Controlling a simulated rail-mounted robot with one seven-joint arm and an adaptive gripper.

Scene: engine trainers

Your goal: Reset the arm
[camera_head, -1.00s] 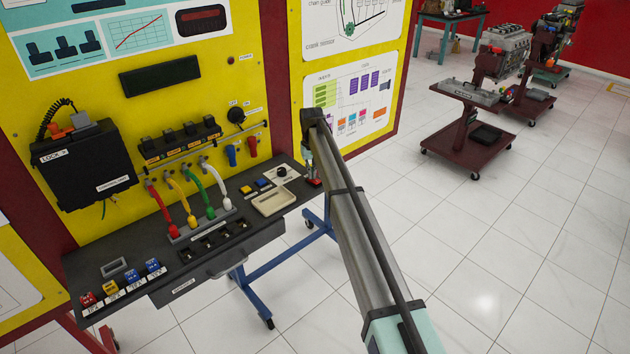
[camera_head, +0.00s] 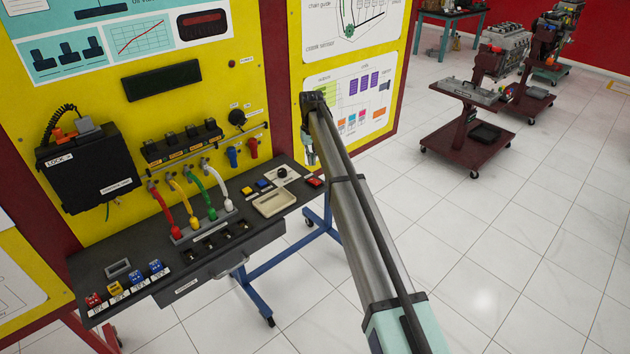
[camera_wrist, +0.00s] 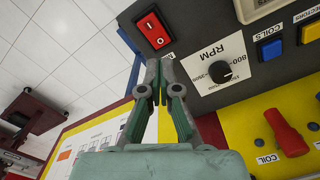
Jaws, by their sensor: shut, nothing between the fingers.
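My arm reaches from the lower right up to the right end of the trainer bench in the head view. My gripper (camera_head: 310,155) hangs at the arm's far end, above the bench's right edge and beside the red rocker switch (camera_head: 314,182). In the wrist view my gripper (camera_wrist: 158,72) is shut and empty. Its fingertips point toward the panel edge, between the red rocker switch (camera_wrist: 153,30) and the RPM knob (camera_wrist: 220,71). It appears clear of both, though the exact gap cannot be told.
The black bench (camera_head: 110,263) carries coloured hoses (camera_head: 190,205), a beige tray (camera_head: 273,203) and blue and yellow buttons. A yellow panel (camera_head: 270,90) stands behind it. Engine stands (camera_head: 466,145) are at the back right. The tiled floor (camera_head: 500,250) to the right is clear.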

